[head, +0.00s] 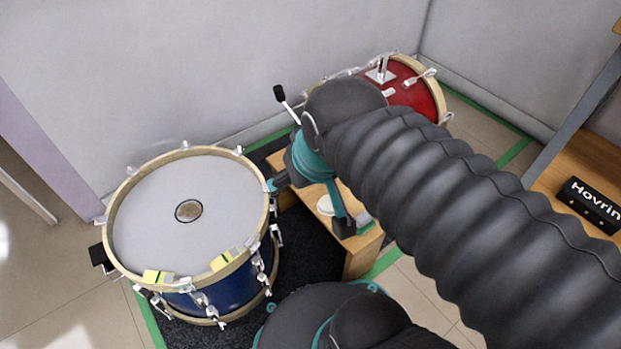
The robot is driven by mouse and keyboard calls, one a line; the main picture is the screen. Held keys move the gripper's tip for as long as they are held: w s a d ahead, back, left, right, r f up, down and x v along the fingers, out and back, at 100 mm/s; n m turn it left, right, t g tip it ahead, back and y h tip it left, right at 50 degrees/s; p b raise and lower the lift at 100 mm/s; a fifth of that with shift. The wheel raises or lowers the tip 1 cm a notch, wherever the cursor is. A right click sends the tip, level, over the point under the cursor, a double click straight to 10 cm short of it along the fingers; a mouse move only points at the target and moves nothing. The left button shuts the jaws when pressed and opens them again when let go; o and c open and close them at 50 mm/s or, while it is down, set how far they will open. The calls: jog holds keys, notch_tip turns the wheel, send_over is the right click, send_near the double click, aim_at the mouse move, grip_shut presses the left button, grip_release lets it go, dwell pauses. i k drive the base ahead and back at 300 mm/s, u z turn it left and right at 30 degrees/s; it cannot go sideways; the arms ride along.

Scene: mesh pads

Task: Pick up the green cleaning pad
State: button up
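My gripper (311,206) hangs over a small wooden table (360,258), its teal and dark fingers spread wide apart with nothing seen between them. A round white item (325,205) lies on the table below the fingers. A pale item (363,217) lies beside the right finger, partly hidden by it. I cannot clearly make out a plain green pad.
The blue drum (150,215) with a white head stands left of the table. A red drum (415,95) is at the back, partly behind my arm. A dark mat (305,260) lies between drum and table. A wooden surface with a black "Hovrin" box (592,205) is at right.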

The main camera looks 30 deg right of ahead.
aim_at(364, 223)
jog(key=u, duration=0.75)
jog(key=k, duration=1.35)
jog(key=z, duration=0.75)
